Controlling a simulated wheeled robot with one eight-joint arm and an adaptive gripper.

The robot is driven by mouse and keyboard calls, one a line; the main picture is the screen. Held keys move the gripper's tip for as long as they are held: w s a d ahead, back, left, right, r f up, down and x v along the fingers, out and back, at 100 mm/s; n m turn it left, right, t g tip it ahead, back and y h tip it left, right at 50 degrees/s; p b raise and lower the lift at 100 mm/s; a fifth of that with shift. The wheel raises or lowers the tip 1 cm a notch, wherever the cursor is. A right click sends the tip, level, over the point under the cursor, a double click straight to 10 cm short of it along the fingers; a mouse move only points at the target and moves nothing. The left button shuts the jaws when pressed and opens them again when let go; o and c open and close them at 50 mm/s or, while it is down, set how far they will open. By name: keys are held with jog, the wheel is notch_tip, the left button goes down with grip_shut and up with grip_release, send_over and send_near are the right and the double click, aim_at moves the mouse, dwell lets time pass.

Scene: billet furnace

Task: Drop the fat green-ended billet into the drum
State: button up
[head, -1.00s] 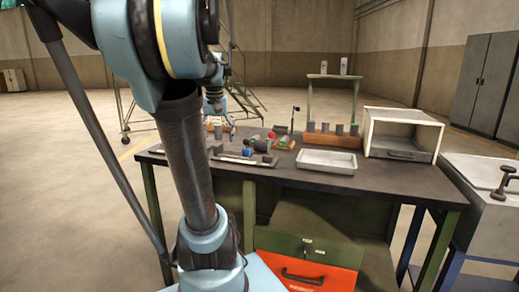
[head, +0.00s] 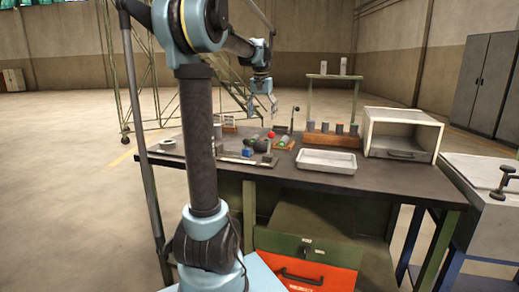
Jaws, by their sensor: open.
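My gripper (head: 263,104) is open and empty, raised above the back left of the workbench with its fingers pointing down. Below it lie several small billets with coloured ends. At this size I cannot tell which green-ended billet is the fat one. I cannot make out a drum for certain.
The dark workbench (head: 390,183) carries an empty pale tray (head: 326,161), a wooden rack of grey cylinders (head: 333,139) and an open-fronted white box furnace (head: 403,133). A ring-shaped item (head: 168,145) sits at the left. A thin upright lever (head: 292,119) stands behind the billets.

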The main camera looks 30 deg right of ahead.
send_over(261, 142)
jog(key=d, duration=0.1)
jog(key=f, duration=0.8)
jog(key=shift+w+f, duration=0.3)
jog(key=shift+w, duration=0.1)
jog(key=f, duration=0.4)
jog(key=shift+a+f, duration=0.1)
jog(key=shift+a, duration=0.15)
jog(key=shift+f, duration=0.65)
grip_shut()
jog(key=shift+r, duration=0.1)
notch_tip(261, 142, up, 18)
